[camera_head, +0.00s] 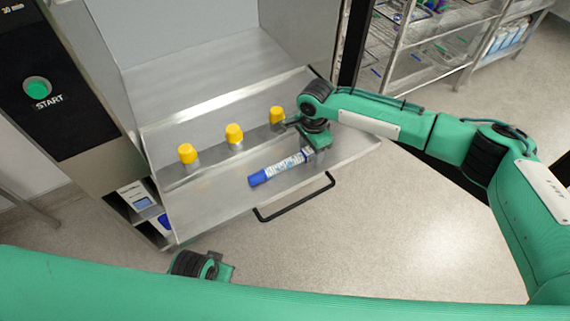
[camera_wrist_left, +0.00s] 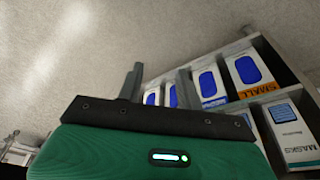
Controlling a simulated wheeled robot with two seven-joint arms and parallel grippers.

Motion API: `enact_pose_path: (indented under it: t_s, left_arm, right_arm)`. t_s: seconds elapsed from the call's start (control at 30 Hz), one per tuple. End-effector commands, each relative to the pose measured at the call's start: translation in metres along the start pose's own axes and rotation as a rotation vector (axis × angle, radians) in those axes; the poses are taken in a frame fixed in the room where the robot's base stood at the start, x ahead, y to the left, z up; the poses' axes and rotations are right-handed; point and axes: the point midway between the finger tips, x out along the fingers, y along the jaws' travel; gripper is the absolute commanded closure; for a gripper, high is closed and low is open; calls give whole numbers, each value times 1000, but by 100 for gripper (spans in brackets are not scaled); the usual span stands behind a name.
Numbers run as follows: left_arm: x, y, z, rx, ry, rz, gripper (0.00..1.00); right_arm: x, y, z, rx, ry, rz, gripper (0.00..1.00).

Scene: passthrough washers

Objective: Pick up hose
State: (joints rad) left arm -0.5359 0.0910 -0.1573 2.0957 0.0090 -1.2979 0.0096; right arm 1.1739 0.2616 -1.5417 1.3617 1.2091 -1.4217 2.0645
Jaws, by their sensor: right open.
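No plain hose can be made out. A blue and white printed tube (camera_head: 278,168) with a blue end lies on the washer's lowered metal door. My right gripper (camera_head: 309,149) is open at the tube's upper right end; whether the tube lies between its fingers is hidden. My left gripper (camera_head: 215,265) is low in the head view, away from the tube. In the left wrist view its two fingers (camera_wrist_left: 160,85) stand apart with nothing between them.
Yellow-capped fittings (camera_head: 234,133) stand in a row on the door (camera_head: 205,205). A black handle (camera_head: 293,203) is on its front edge. A START button (camera_head: 37,90) is at left. Wire shelves (camera_head: 430,40) stand behind. Boxes on a shelf (camera_wrist_left: 245,75) are near my left gripper.

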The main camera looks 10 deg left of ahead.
Motion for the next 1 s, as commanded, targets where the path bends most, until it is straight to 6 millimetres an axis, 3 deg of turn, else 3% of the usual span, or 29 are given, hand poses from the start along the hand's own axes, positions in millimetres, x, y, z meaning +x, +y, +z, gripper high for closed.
enact_pose_path:
  t_s: [0.07,0.33,0.77,1.0]
  left_arm:
    - [0,0,3,0,-5,1,64]
    - [4,0,8,0,-19,1,64]
    - [3,-1,-1,1,-4,-1,64]
    - [6,-1,-2,2,0,-1,64]
  right_arm:
    - [0,0,0,0,0,0,44]
    - [0,0,0,0,0,0,93]
    - [-11,0,0,-1,-1,-2,93]
    - [-54,-1,0,0,0,-3,93]
